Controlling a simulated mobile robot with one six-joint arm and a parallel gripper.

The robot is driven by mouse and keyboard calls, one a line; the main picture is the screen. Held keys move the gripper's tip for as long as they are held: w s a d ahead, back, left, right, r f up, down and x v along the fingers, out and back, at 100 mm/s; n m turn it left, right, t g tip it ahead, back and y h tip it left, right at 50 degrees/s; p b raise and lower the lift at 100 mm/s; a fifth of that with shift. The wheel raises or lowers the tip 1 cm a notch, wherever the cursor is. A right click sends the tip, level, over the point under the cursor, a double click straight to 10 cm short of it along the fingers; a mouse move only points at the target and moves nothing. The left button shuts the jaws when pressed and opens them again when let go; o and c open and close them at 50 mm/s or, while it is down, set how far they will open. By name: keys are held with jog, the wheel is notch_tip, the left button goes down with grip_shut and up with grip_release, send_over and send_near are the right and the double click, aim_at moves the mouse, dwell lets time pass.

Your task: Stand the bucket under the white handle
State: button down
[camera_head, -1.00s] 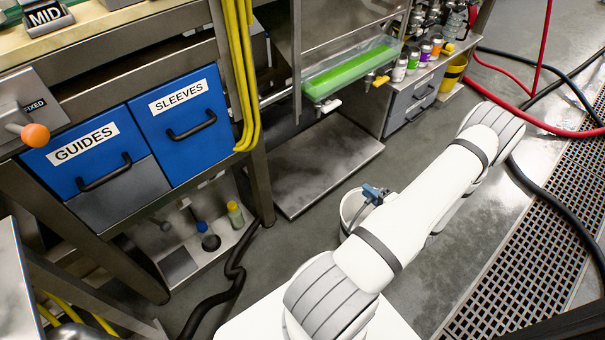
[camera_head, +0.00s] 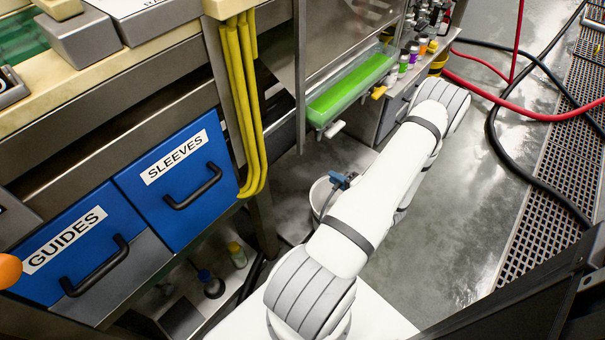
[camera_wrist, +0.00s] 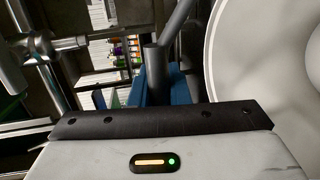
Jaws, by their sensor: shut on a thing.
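The white bucket (camera_head: 318,196) hangs beside my arm in the head view, partly hidden by it. Its pale round side fills the right of the wrist view (camera_wrist: 225,60). My gripper (camera_head: 342,181), with blue fingers, is at the bucket's rim; in the wrist view its fingers (camera_wrist: 163,92) close around a dark grey bar, seemingly the bucket's carrying handle. The white handle (camera_head: 335,129) sticks out below the green-filled trough (camera_head: 350,92), up and slightly right of the bucket in the picture. I cannot tell the bucket's height above the floor.
A yellow handle (camera_head: 378,93) is farther along the trough. Yellow hoses (camera_head: 243,110) hang by a bench leg left of the bucket. Blue drawers (camera_head: 178,190) are at left. Red (camera_head: 490,88) and black hoses lie on the floor at right. Open floor (camera_head: 440,220) lies right of my arm.

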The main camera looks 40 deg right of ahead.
jog(key=w+f+b, duration=0.1)
jog(key=w+b, duration=0.5)
jog(key=w, duration=1)
jog(key=shift+d+f, duration=0.25)
jog(key=shift+f, duration=0.1)
jog(key=c, duration=1.4)
grip_release()
jog(key=shift+o, duration=0.2)
